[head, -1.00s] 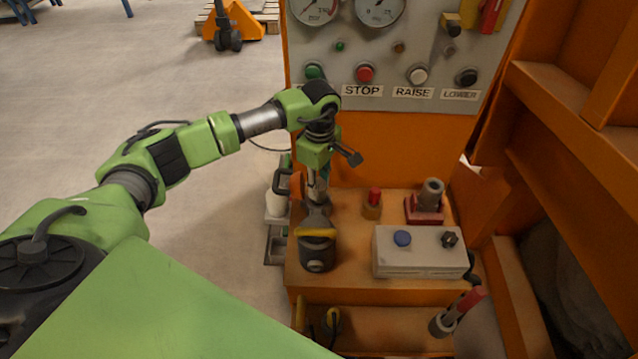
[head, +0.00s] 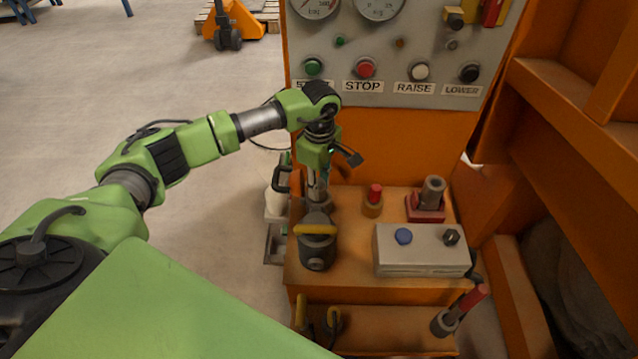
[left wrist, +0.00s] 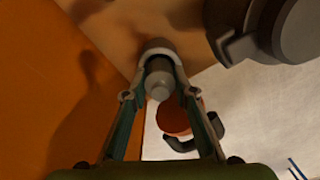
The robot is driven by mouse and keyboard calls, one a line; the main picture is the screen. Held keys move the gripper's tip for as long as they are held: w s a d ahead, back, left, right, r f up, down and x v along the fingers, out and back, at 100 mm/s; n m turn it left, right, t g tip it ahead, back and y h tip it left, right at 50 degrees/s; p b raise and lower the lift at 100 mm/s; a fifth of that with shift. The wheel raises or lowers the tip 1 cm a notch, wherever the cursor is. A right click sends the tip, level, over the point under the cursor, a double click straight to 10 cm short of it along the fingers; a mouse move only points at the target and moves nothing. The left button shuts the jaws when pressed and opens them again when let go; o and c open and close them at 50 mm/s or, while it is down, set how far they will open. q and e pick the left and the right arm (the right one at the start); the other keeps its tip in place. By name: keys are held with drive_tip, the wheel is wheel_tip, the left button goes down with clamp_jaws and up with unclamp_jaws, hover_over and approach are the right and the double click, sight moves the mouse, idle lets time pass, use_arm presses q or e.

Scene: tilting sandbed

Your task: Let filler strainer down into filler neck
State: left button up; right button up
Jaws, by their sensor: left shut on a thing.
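My left gripper (head: 318,192) points down over the back left of the orange power unit's top (head: 345,262). It is shut on the filler strainer, a small grey cylinder that shows between the fingers in the left wrist view (left wrist: 158,78). In the head view the fingers mostly hide the strainer. A grey round rim just beyond the fingertips looks like the filler neck (head: 325,207), behind the dark round unit with the yellow handle. I cannot tell how far the strainer sits inside the neck. My right gripper is not in view.
The dark cylindrical unit (head: 316,252) with a yellow handle stands close in front of the gripper. A red-topped fitting (head: 374,200), a grey box (head: 420,252) and a red-based fitting (head: 427,205) stand to the right. The control panel (head: 400,55) rises behind.

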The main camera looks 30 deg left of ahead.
sight(319, 180)
use_arm(q)
drive_tip(key=shift+f+b, duration=0.65)
drive_tip(key=shift+f, duration=0.25)
drive_tip(key=o, duration=1.2)
drive_tip(key=shift+r, duration=4.05)
wheel_tip(319, 180, down, 8)
drive_tip(key=shift+r, duration=0.1)
drive_tip(key=shift+r+p, duration=0.45)
drive_tip(key=shift+p, duration=0.1)
